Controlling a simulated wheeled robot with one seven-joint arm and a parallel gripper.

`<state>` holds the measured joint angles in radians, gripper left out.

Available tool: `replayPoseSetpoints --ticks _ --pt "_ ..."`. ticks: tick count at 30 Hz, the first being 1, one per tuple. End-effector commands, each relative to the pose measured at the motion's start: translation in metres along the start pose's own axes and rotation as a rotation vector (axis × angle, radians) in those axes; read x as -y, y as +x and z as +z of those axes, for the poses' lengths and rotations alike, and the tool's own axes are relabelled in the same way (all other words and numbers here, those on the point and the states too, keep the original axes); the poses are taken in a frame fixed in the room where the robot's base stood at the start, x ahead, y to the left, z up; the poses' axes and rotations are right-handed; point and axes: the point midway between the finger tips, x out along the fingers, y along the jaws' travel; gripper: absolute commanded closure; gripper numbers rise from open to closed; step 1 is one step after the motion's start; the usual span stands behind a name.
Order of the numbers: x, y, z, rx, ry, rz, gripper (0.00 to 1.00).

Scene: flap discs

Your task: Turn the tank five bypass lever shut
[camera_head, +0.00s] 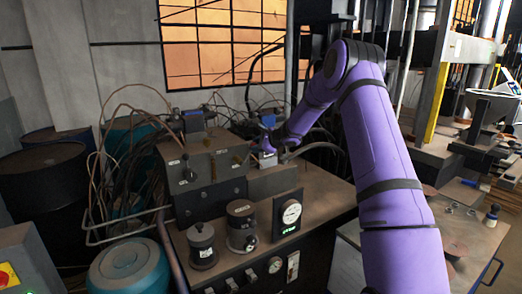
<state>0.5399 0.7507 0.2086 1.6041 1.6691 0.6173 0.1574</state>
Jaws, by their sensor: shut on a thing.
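My purple arm reaches from the right over the machine (330,196). I cannot read a tank number or tell the lever's angle.
Two dark cylindrical canisters (202,246) and a dial gauge (289,214) stand in front of the block. Thin hoses and cables (108,160) loop behind and left. Dark drums (45,185) stand at left. A bench (470,235) with discs lies right.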

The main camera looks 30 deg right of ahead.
Motion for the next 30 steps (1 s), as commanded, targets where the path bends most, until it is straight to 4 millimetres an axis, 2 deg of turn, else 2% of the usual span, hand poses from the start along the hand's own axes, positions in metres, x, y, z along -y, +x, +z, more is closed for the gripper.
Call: replayPoseSetpoints --ticks 1,12,30 --pt "-0.001 0.002 0.009 -0.018 -0.038 -0.001 1.0" --pt "-0.012 0.007 0.04 -0.199 -0.311 -0.019 1.0" --pt "-0.024 0.013 0.06 -0.344 -0.529 -0.037 1.0"
